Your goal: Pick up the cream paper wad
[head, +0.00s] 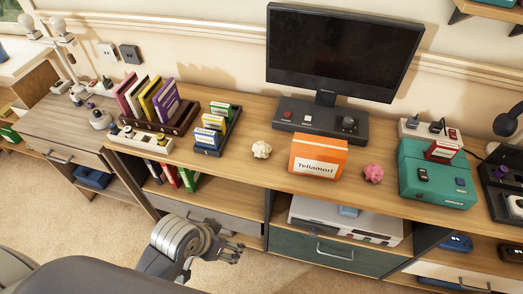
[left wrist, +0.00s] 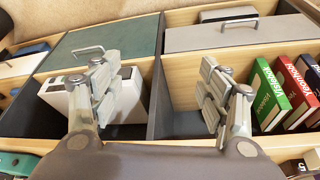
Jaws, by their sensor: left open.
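The cream paper wad (head: 262,149) is a small crumpled ball on the wooden desktop (head: 235,165), left of an orange Tellamort box (head: 318,154). My left gripper (head: 231,252) is low in front of the desk, below and nearer than the wad, and well apart from it. In the left wrist view its two fingers (left wrist: 160,88) are spread with nothing between them, facing the shelves under the desktop. The wad does not show in that view. My right gripper is not in view.
A pink paper wad (head: 374,173) lies right of the box. A cartridge rack (head: 217,130) stands left of the cream wad, and a monitor base (head: 321,121) behind. The desktop around the cream wad is clear. Open shelves and drawers (head: 325,247) lie below.

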